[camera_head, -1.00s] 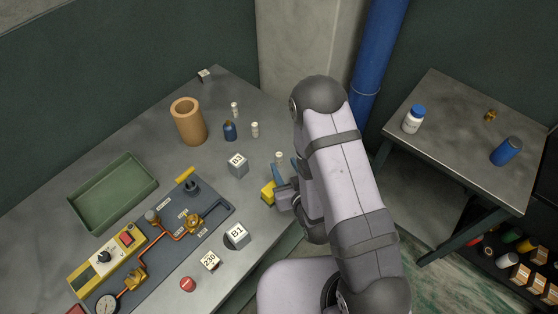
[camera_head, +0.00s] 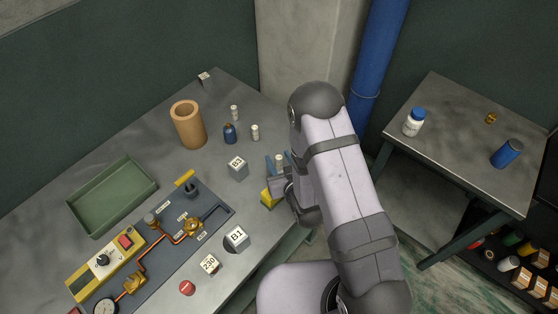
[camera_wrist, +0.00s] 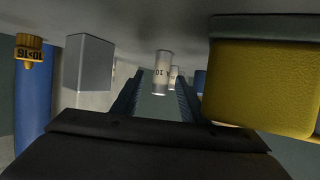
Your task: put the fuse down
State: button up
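A small white fuse (camera_head: 280,159) stands upright near the right edge of the workbench. It also shows in the wrist view (camera_wrist: 162,72), with dark lettering, between the tips of my two fingers. My gripper (camera_head: 281,165) is low over the bench. In the wrist view my gripper (camera_wrist: 158,95) is open, with a gap on each side of the fuse. The fuse's foot is hard to see, but it appears to rest on the bench. Two similar pale fuses (camera_head: 255,131) and (camera_head: 235,111) stand farther back.
A yellow block (camera_head: 268,198) is close beside my gripper and fills the right of the wrist view. The B3 cube (camera_head: 238,168) and B1 cube (camera_head: 237,238) stand left of it.

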aim_at(279, 157)
jog(key=shift+w+f, duration=0.15)
jog(key=shift+w, duration=0.05)
jog(key=shift+c, duration=0.2)
grip_shut()
jog(key=shift+r, duration=0.25)
jog(key=shift+r+b, duration=0.65)
jog(key=shift+r, duration=4.15)
